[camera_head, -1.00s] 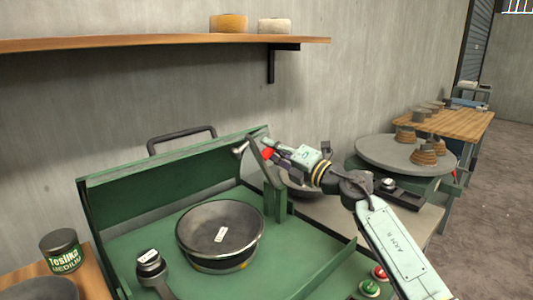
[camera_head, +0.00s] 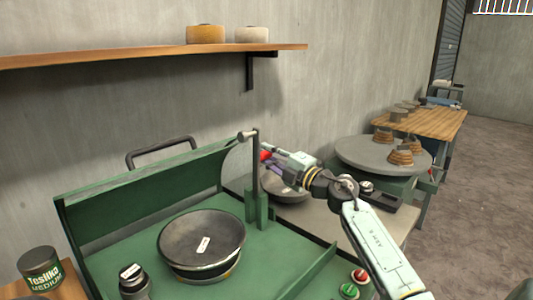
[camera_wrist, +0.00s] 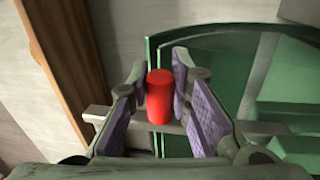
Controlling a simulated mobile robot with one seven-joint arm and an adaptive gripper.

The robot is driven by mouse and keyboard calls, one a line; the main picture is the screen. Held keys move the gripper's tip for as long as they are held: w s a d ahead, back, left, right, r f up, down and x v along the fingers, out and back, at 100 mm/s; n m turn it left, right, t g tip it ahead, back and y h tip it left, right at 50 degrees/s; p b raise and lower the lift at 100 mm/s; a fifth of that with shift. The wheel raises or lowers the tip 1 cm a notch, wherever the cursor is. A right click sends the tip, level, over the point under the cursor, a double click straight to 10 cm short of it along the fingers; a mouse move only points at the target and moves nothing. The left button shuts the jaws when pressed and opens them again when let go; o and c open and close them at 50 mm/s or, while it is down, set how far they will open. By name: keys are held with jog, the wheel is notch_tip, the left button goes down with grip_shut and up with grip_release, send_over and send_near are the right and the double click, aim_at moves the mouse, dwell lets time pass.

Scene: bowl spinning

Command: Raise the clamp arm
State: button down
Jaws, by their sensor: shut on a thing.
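The clamp arm (camera_head: 255,163) is a dark grey bar standing almost upright on a green post at the back right of the green machine. A short pale crosspiece sits at its top end. Its red knob (camera_wrist: 159,98) lies between my gripper's purple-padded fingers in the wrist view, with a grey bar (camera_wrist: 98,114) crossing behind it. My gripper (camera_head: 270,160) is shut on this knob, right of the arm's upper part. In the head view the fingers are small and the exact contact is hard to see.
A dark bowl (camera_head: 201,245) with a white label sits on the green machine (camera_head: 110,235). Red and green buttons (camera_head: 354,283) are at its front right. A wooden shelf (camera_head: 130,53) runs above. A round grey table (camera_head: 350,153) with brown stacks stands at right.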

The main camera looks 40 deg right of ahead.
dwell(0.3)
jog(key=c, duration=1.4)
grip_release()
jog(key=shift+c, duration=0.2)
jog(key=v, duration=1.2)
